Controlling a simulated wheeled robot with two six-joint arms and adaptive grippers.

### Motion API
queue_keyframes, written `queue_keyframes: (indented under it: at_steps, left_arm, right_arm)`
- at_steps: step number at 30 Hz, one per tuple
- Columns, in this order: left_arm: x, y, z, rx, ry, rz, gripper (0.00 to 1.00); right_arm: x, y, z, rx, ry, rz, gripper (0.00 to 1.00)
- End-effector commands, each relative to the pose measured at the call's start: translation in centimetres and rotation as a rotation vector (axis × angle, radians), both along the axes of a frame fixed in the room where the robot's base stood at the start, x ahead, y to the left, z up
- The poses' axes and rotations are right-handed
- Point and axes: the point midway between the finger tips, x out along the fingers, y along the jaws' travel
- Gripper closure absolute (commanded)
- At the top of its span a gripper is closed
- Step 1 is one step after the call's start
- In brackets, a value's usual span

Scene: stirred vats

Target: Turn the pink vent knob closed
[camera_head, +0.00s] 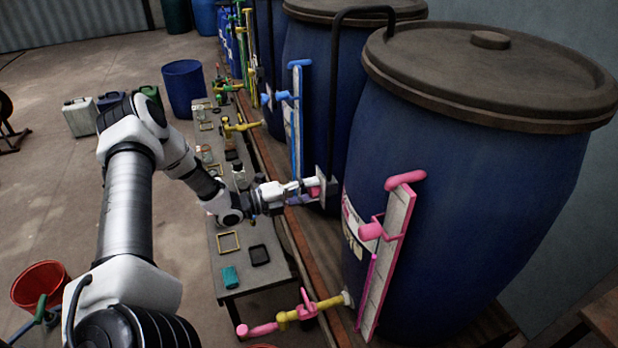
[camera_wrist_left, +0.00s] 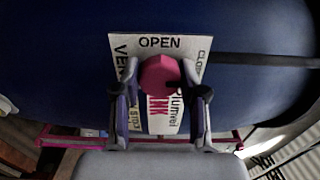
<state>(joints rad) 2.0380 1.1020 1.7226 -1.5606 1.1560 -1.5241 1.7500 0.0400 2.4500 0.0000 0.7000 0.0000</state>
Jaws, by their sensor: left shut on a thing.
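The pink vent knob (camera_wrist_left: 158,75) sits on a white label plate (camera_wrist_left: 185,46) on the near blue vat. The plate reads OPEN at its top, with CLOSED partly visible along its right side. My left gripper (camera_wrist_left: 161,84) is shut on the knob, a finger on each side, and it covers part of the plate's lettering. In the head view, the knob (camera_head: 313,182) shows as a small pink patch beside my left gripper (camera_head: 306,188). I cannot tell exactly which way the knob points. My right gripper is out of view.
A black pipe (camera_head: 335,100) runs from the vat's lid (camera_head: 490,75) down to the plate. A pink-trimmed sight gauge (camera_head: 388,262) and a pink-and-yellow tap (camera_head: 305,308) are at the near vat's front. A low grey bench (camera_head: 243,275) with trays lies below my left arm.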

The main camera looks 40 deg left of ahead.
Motion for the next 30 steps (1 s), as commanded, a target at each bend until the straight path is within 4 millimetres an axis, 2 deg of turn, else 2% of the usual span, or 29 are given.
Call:
queue_keyframes:
  at_steps: [2, 3, 4, 5, 17, 23, 30]
  left_arm:
    - [0.0, 0.0, -0.1, 0.002, 0.001, -0.001, 0.93]
    - [0.0, 0.0, -0.1, 0.002, 0.001, -0.001, 0.47]
    - [0.0, 0.0, -0.1, 0.001, 0.0, -0.001, 0.37]
    - [0.0, 0.0, -0.1, 0.001, 0.0, -0.001, 0.32]
    - [0.0, 0.0, -0.1, -0.042, 0.022, -0.001, 0.32]
    - [0.0, 0.0, -0.2, -0.283, 0.145, 0.0, 0.32]
    - [0.0, 0.0, -0.3, -0.687, 0.353, -0.002, 0.32]
  right_arm:
    - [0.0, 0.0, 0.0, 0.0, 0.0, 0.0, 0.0]
    - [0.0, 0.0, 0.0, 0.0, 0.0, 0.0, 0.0]
    - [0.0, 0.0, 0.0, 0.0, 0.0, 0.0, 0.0]
    - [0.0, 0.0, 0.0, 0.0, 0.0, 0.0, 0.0]
    - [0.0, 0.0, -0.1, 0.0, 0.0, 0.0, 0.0]
    - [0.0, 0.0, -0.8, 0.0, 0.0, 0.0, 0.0]
    - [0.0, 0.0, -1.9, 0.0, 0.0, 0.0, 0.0]
